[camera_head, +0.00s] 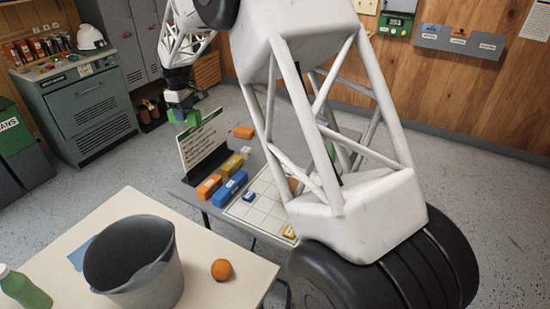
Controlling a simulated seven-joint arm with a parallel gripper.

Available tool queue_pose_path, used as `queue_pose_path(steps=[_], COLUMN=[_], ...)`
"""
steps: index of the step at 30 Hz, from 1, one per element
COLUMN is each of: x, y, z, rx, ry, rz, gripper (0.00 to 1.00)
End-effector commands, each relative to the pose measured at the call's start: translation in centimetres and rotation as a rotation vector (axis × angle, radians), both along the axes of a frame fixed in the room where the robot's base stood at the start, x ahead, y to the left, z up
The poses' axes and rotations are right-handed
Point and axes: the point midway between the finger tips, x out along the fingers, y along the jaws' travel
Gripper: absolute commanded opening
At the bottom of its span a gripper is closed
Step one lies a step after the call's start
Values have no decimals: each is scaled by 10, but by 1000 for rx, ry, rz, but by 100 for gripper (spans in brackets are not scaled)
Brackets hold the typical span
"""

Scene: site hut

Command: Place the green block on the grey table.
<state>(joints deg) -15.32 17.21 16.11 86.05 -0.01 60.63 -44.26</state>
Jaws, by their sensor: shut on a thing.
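My gripper (185,110) is at the upper left, at the end of my outstretched arm. It is shut on the green block (191,117), which hangs in the air. The grey table (187,192) is below and to the right of the block, behind the cream table. Part of the grey table is hidden behind my arm. The block looks clear of the table and near the top of a standing sign; the exact gap cannot be told.
The grey table bears a sign (203,141), orange (209,187), blue (230,188) and yellow (231,166) blocks, and a white gridded board (262,199).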

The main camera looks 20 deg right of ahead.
Motion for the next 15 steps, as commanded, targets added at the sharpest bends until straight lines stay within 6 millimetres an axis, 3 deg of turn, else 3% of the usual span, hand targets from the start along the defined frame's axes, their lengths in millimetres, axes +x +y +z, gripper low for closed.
queue_pose_path(steps=[15], x=[17], y=[-86], z=[0], rx=[0], ry=[0], rz=[456], gripper=[16])
